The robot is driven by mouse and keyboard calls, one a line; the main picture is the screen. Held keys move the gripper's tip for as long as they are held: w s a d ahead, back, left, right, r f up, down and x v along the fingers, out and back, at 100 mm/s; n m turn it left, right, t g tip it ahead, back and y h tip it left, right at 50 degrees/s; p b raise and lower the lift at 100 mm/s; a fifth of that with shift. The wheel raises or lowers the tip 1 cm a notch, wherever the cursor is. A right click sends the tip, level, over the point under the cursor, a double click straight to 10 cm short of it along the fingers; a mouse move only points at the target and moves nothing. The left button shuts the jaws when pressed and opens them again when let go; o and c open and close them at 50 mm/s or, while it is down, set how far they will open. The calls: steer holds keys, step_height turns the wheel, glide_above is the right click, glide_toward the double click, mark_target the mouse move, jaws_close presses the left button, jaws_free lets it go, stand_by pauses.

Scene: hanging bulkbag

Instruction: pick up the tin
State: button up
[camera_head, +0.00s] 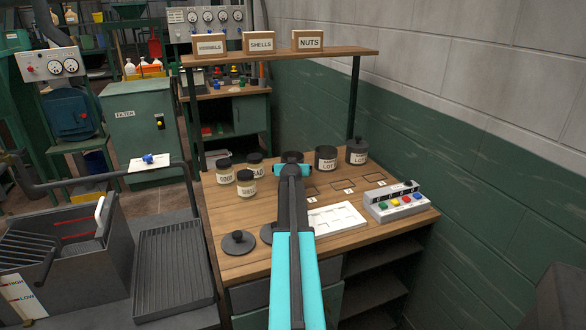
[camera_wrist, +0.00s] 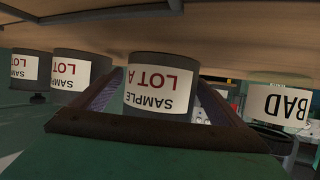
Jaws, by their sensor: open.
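Three dark tins with white labels stand in a row at the back of the bench. The left tin (camera_head: 292,156) is mostly hidden behind my gripper (camera_head: 291,170) in the head view. The middle tin (camera_head: 326,159) has no lid on; the right tin (camera_head: 356,151) has a knobbed lid. The wrist view is upside down. There a tin labelled SAMPLE LOT A (camera_wrist: 160,88) is in the centre, with the other tins to its left. My gripper is open, in front of the left tin; I cannot tell the exact gap.
Several smaller labelled jars (camera_head: 246,184) stand left of the tins. Lids (camera_head: 239,242) lie at the bench's front left. A white tray (camera_head: 336,218) and a button box (camera_head: 398,200) are to the right. A shelf (camera_head: 280,57) with labelled boxes hangs above the bench.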

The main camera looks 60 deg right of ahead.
steer(key=c, duration=1.3)
steer(key=shift+r, duration=0.1)
steer(key=shift+r+b, duration=0.3)
steer(key=shift+r, duration=1.15)
steer(key=shift+s+a+r, duration=0.1)
steer(key=shift+r, duration=0.2)
steer(key=s+a, duration=0.3)
steer(key=s, duration=0.1)
steer(key=s+a+r+b, duration=0.1)
steer(key=s+a, duration=0.2)
steer(key=s, duration=0.1)
steer(key=s+a+b, duration=0.1)
steer(key=s+a, duration=0.3)
steer(key=shift+s+r, duration=0.1)
steer(key=shift+r, duration=0.05)
steer(key=shift+d, duration=0.1)
